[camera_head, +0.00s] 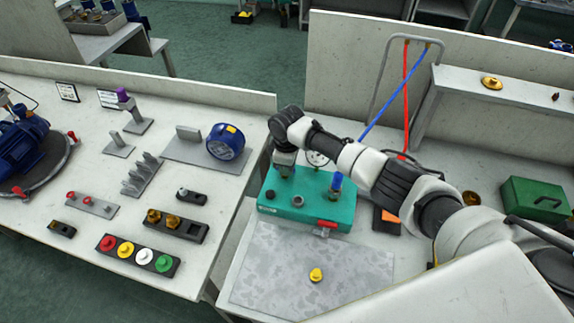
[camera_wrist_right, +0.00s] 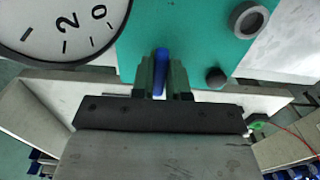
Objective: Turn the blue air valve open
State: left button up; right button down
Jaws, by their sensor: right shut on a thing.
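The blue air valve's handle (camera_wrist_right: 161,55) shows in the right wrist view as a narrow blue bar. It stands between the two fingers of my right gripper (camera_wrist_right: 161,78), which are shut on it. In the head view my right gripper (camera_head: 285,168) reaches down to the back left of the green pump-line panel (camera_head: 310,212) and hides the blue handle. How far the valve is turned cannot be told. My left gripper is in neither view.
A pressure gauge (camera_head: 317,158) stands close beside the gripper. A blue hose (camera_head: 395,98) and a red hose (camera_head: 405,90) hang behind the panel. A red handle (camera_head: 327,223) sits at its front. A grey mat (camera_head: 275,270) with a yellow knob (camera_head: 316,274) lies in front.

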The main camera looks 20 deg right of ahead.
jog(key=c, duration=1.1)
grip_release()
jog(key=shift+r, duration=0.1)
notch_tip(320, 180, up, 11)
jog(key=shift+f+b, duration=0.15)
jog(key=shift+b, duration=0.55)
